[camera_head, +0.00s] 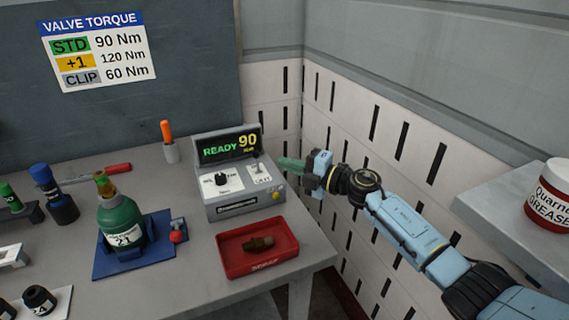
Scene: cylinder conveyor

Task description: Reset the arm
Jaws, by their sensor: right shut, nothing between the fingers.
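My right arm (415,235) comes in from the lower right. My right gripper (285,162) is shut and empty, with its green fingertips pointing left. In the picture it lies at the right edge of the grey torque device (231,203), whose screen (230,146) reads READY 90. I cannot tell whether the fingertips touch the device. My left gripper is not in view.
The table holds a red tray (237,266) with a brown fitting (259,243), a green cylinder (121,219) on a blue base (170,258), an orange-handled tool (167,131) and a red-handled tool (118,168). A grease tub (552,215) stands on the right shelf (490,197). A slotted wall (400,170) is behind my arm.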

